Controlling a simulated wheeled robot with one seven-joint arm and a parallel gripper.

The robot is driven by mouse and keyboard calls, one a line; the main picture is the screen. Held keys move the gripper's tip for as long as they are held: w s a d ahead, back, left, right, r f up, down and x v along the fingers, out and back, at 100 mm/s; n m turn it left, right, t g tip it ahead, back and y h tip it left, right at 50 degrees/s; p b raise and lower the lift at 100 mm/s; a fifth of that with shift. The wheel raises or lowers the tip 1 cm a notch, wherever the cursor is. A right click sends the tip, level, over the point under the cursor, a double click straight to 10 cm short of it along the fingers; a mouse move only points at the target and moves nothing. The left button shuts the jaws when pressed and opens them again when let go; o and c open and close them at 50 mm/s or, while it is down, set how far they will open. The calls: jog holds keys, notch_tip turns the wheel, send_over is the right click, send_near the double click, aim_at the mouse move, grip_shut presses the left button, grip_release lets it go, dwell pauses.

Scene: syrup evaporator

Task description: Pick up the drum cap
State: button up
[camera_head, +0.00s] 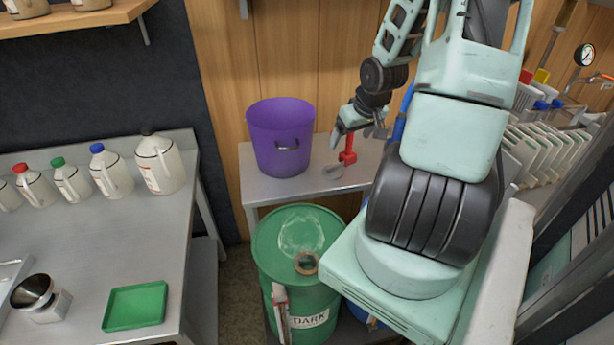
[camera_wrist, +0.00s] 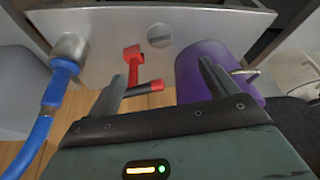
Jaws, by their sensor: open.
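The drum cap appears to be the small grey disc (camera_head: 333,172) lying on the metal stand, in front of the purple bucket. In the wrist view the grey disc (camera_wrist: 159,37) lies beyond my fingertips, roughly midway between them. My gripper (camera_head: 361,128) is open and empty above the stand, up and right of the disc; its fingers (camera_wrist: 162,78) are spread in the wrist view. A red tool (camera_head: 348,152) stands right of the disc, close under my gripper. In the wrist view the red tool (camera_wrist: 134,68), with a dark part, shows near the left finger.
The purple bucket (camera_head: 281,140) stands on the metal stand (camera_head: 262,187), left of the disc. A green drum (camera_head: 275,243) with an open round hole is in front. Blue hose (camera_wrist: 41,128) runs along the wrist view's left. White jugs (camera_head: 112,173) line the left table.

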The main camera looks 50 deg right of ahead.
aim_at(334, 167)
jog(key=b+x, duration=0.4)
jog(key=x, duration=0.8)
jog(key=shift+w+d+f, duration=0.1)
jog(key=shift+d+f, duration=0.05)
jog(key=shift+w+x, duration=0.2)
jog(key=shift+x, duration=2.45)
jog(key=c, duration=1.1)
